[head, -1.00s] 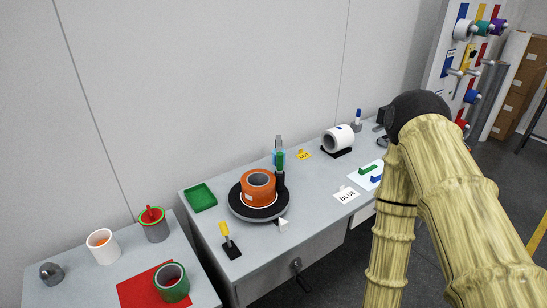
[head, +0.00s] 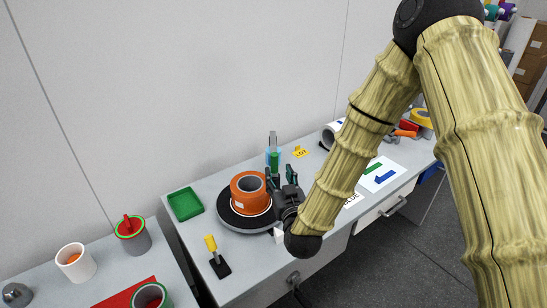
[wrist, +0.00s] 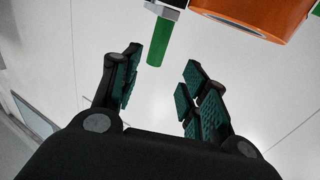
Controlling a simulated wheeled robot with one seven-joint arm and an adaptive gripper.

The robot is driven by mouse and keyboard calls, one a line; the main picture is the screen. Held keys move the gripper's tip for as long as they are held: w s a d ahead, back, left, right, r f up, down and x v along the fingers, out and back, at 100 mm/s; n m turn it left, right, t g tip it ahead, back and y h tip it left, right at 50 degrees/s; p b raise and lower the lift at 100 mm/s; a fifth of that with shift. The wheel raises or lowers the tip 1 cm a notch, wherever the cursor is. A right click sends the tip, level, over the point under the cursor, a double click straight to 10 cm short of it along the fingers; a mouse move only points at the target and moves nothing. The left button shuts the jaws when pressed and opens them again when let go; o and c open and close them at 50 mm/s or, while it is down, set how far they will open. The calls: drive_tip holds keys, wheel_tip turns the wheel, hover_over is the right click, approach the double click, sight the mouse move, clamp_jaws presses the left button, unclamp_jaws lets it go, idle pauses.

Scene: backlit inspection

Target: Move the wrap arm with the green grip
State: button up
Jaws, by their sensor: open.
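The wrap arm's green grip (head: 275,161) stands upright behind the orange roll, with a grey post above it in the head view. My gripper (head: 281,177) is beside the orange roll (head: 249,197), which sits on a dark round turntable (head: 229,217). The teal finger pads show in the wrist view, where my gripper (wrist: 163,62) is empty.
A yellow-handled tool (head: 211,244) stands at the bench's front left. A green tray (head: 184,204) is left of the turntable. A yellow tag (head: 300,152) lies behind. A white card (head: 392,168) with green and blue pieces lies right. My arm hides part of the bench.

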sight(275, 161)
drive_tip(key=p+x, duration=0.1)
drive_tip(key=x, duration=0.5)
drive_tip(key=p+x, duration=0.1)
drive_tip(key=x, duration=0.2)
drive_tip(key=shift+w+d+p, duration=0.1)
drive_tip(key=shift+d+p, duration=0.2)
clamp_jaws()
